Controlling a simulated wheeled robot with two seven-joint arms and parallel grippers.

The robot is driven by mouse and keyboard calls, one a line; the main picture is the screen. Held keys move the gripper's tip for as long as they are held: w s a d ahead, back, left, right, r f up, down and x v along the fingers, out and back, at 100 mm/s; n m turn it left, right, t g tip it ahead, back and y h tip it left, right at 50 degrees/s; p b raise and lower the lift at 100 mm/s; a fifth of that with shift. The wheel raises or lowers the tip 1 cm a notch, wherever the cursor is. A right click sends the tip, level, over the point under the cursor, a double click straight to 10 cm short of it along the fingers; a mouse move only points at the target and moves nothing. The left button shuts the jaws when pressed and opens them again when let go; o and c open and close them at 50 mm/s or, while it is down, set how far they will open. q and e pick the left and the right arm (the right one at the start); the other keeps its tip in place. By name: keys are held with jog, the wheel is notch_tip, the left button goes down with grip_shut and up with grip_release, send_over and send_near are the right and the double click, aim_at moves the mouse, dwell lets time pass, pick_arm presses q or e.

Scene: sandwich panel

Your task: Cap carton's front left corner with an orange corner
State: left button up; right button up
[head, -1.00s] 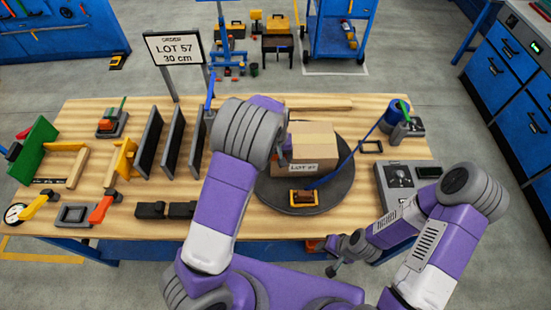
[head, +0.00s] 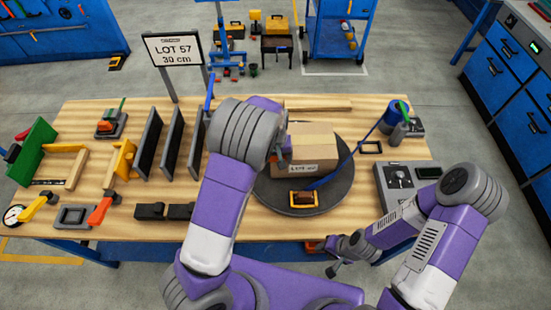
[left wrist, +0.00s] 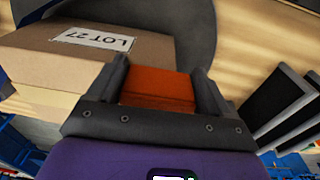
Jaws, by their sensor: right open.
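The brown carton (head: 312,142) with a white lot label stands on the dark round turntable (head: 335,195). It also shows at the upper left of the left wrist view (left wrist: 150,55). My left gripper (head: 284,150) is at the carton's left side, partly hidden by my own arm in the head view. In the left wrist view its fingers (left wrist: 160,88) are shut on an orange corner (left wrist: 158,86), close beside the carton. I cannot tell whether the corner touches the carton. My right gripper (head: 333,268) is open and empty, low at the table's front edge.
A yellow-black device (head: 303,198) and a blue strap (head: 345,165) lie at the turntable. Dark upright panels (head: 172,142) stand left of my left arm. A grey control box (head: 398,178) is on the right. Bare wood (head: 235,225) lies in front.

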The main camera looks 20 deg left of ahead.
pick_arm(q)
jog(key=shift+o, duration=1.4)
jog(key=s+f, duration=0.2)
jog(key=shift+s+a+f+g, duration=0.1)
jog(key=shift+s+f+g, duration=0.05)
jog(key=shift+f+g, duration=0.25)
pick_arm(e)
jog(key=shift+f, duration=0.15)
pick_arm(q)
notch_tip(320, 180, up, 10)
jog(key=w, duration=0.1)
jog(key=shift+w+t+p, duration=0.3)
jog(key=shift+w+t, duration=0.05)
jog(key=shift+t, duration=0.05)
pick_arm(e)
jog(key=shift+w, duration=0.5)
pick_arm(q)
jog(key=shift+a+r, duration=0.1)
jog(key=shift+r, duration=0.05)
